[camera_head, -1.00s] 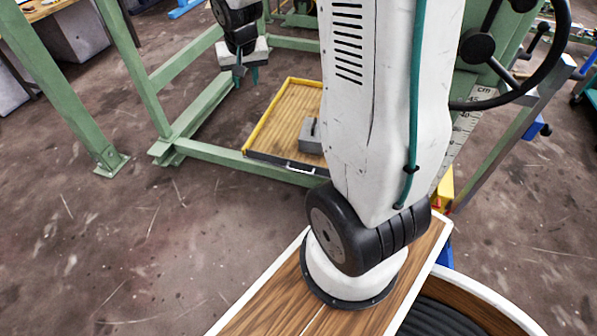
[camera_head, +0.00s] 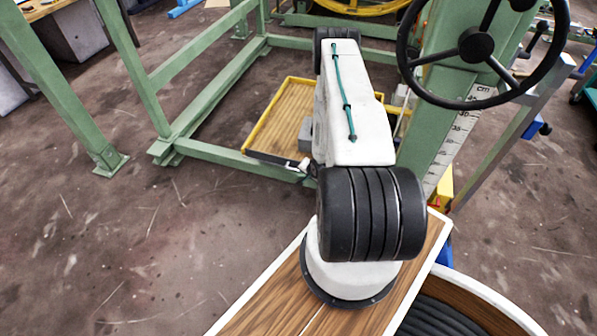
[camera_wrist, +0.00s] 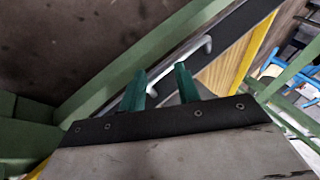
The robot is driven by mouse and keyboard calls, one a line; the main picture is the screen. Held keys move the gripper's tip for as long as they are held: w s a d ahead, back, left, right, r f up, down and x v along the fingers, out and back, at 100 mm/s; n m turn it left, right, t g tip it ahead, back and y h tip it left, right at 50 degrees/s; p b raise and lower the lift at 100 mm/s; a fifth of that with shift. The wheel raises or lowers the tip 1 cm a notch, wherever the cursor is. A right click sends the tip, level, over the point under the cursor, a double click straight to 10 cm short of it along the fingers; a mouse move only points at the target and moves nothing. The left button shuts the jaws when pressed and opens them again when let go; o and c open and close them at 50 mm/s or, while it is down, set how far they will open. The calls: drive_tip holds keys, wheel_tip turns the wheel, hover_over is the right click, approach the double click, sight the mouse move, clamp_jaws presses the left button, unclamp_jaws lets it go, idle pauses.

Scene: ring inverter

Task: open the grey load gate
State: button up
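The load gate appears to be the dark grey front panel (camera_head: 265,157) of a yellow-edged wooden tray. In the wrist view the panel (camera_wrist: 236,48) runs diagonally and carries a pale metal bar handle (camera_wrist: 190,57). My gripper (camera_wrist: 158,78) has two green fingers, clearly apart. They are at the handle, whose near end shows between them and whose far end extends past the right finger. I cannot tell whether they touch it. In the head view my arm hides the gripper and most of the handle.
A green frame beam (camera_head: 225,164) runs just below the panel, and close beside it in the wrist view (camera_wrist: 120,75). A grey block (camera_head: 305,132) sits in the tray, partly hidden. A black handwheel (camera_head: 473,45) and ruled green post stand at right.

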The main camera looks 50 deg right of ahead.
drive_tip(key=s+a+f+m+t, duration=0.2)
drive_tip(key=s+f+m, duration=0.1)
drive_tip(key=f, duration=0.4)
drive_tip(key=w+d+r+m+t+h, duration=0.1)
drive_tip(key=w+t, duration=0.1)
drive_tip(key=w+d+r+m+t+h, duration=0.1)
drive_tip(key=w+m+t, duration=0.1)
drive_tip(key=w, duration=0.1)
drive_tip(key=w+d+r+m+t+h, duration=0.1)
drive_tip(key=w+m+t, duration=0.1)
drive_tip(key=w, duration=0.1)
drive_tip(key=shift+w+d+r+t+h, duration=0.1)
drive_tip(key=shift+w+r+t+h, duration=0.05)
drive_tip(key=shift+r+t+h, duration=0.2)
drive_tip(key=shift+f, duration=0.1)
clamp_jaws()
